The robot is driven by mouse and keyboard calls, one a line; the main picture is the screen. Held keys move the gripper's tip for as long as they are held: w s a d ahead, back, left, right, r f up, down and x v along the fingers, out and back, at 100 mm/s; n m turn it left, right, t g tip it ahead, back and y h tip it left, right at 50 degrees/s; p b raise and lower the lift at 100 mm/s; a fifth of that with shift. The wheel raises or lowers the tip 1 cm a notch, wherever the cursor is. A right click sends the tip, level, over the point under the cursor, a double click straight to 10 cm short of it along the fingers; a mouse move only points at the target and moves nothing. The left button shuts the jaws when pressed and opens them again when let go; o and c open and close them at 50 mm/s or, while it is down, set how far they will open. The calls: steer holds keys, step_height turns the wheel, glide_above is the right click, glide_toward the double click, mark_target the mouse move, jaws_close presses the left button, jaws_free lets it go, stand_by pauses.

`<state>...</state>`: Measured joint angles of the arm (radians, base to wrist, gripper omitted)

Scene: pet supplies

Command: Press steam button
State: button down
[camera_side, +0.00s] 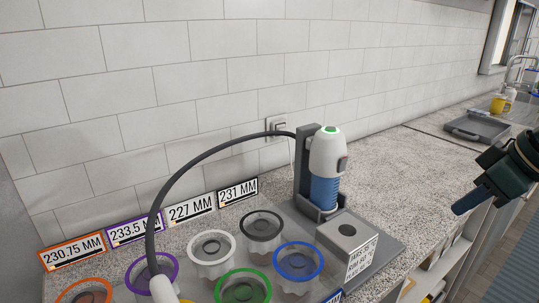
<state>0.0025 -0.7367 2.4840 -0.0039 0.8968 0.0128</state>
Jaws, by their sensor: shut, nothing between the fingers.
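A white and blue device (327,160) stands upright in a grey holder against the tiled wall. Its top carries a round, green-ringed cap (330,130), which looks like a button. A small dark part also shows on its right side. My gripper (462,206) is at the right edge of the view, shut and empty. It is well to the right of the device, apart from it, over the counter's front edge.
Several cups with coloured rims, such as a blue-rimmed cup (298,262), are at the front. A dark hose (186,165) arches left from the device. A grey tray (477,128) lies far right.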

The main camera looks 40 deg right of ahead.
steer(key=w+r+m+t, duration=0.1)
steer(key=w+r+m, duration=0.1)
steer(key=w+r, duration=0.45)
steer(key=w+r+m+t, duration=0.1)
steer(key=w+r+m, duration=0.15)
steer(key=w, duration=0.75)
step_height(320, 180, up, 5)
steer(key=m+t+y, duration=0.1)
steer(key=m, duration=0.2)
glide_above(334, 130)
steer(key=shift+d+f, duration=0.1)
steer(key=shift+f, duration=0.15)
steer(key=shift+f, duration=4.3)
steer(key=shift+f, duration=0.85)
steer(key=shift+r, duration=0.85)
